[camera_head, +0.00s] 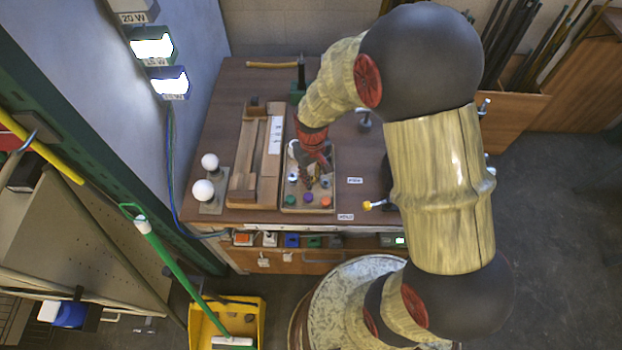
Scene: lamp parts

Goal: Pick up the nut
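My gripper (318,172) hangs over the far half of a shallow tray (296,208) on the brown workbench. Its fingers are small and dark here, and I cannot tell whether they are open or shut, or whether they hold anything. Small parts lie in the tray: a green one (290,200), a purple one (308,198) and an orange one (325,202) along the near side. A pale, ring-like part (293,177) lies left of the fingers. I cannot tell which part is the nut. My gripper and wrist hide some of the tray.
A wooden rack (242,180) stands left of the tray, with two white bulbs (203,190) beyond it. A hammer (275,65) lies at the back of the workbench (222,120). White labels (355,181) and a yellow-tipped tool (374,205) lie to the right.

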